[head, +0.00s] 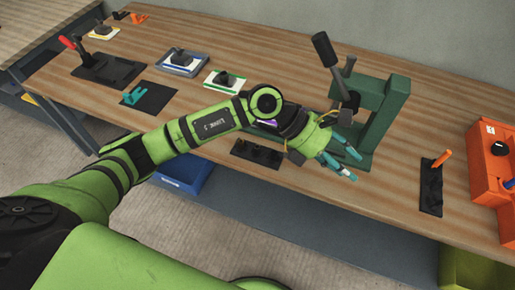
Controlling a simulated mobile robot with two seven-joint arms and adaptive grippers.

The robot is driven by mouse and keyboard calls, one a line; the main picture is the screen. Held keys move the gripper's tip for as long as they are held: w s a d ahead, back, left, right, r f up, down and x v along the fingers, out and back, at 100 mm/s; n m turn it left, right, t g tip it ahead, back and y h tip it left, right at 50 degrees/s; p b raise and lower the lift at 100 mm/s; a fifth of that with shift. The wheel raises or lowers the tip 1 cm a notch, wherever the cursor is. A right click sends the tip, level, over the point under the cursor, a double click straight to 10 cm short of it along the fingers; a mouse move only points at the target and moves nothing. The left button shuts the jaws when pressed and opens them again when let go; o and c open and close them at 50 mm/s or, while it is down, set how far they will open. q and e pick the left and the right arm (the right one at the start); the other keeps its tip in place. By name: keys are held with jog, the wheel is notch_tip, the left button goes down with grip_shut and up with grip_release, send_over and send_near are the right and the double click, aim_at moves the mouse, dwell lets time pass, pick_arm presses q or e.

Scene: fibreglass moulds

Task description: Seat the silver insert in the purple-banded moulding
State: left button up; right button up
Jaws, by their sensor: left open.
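The purple-banded moulding is mostly hidden behind my left wrist; only a small purple patch (269,122) shows. My left gripper (350,165) has its teal-tipped fingers apart, with nothing seen between them. It is in front of the base of a green press (385,115) with a black lever, to the right of the purple patch. I cannot make out the silver insert; a black holder (256,153) lies on the bench below my wrist, its contents too small to tell. My right gripper is not in view.
A green-banded moulding (225,80), a blue-banded one (183,62) and a yellow-banded one (103,32) stand along the bench. A red-handled clamp (105,68) is at left. At right are an orange-handled tool on a black plate (431,195) and an orange box (490,165).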

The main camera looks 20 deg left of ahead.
pick_arm(q)
jog(key=w+a+f+m+y, duration=0.1)
jog(key=w+a+f+y, duration=0.15)
jog(key=a, duration=0.35)
jog(key=w+a+f+y, duration=0.2)
jog(key=a+f+y, duration=0.1)
jog(key=a+y, duration=0.15)
jog(key=y, duration=0.5)
send_over(257, 146)
jog(key=shift+w+d+r+t, duration=0.15)
jog(key=shift+d+r+t, duration=0.05)
jog(key=shift+d+t, duration=0.1)
jog(key=shift+a+f, duration=0.15)
jog(key=shift+a, duration=0.2)
jog(key=f+p, duration=0.1)
jog(key=f, duration=0.1)
jog(key=f+p, duration=0.1)
jog(key=f, duration=0.1)
jog(key=f+p, duration=0.2)
jog(key=shift+s+d+f, duration=0.1)
jog(key=shift+s, duration=0.15)
jog(key=shift+f, duration=0.25)
grip_shut()
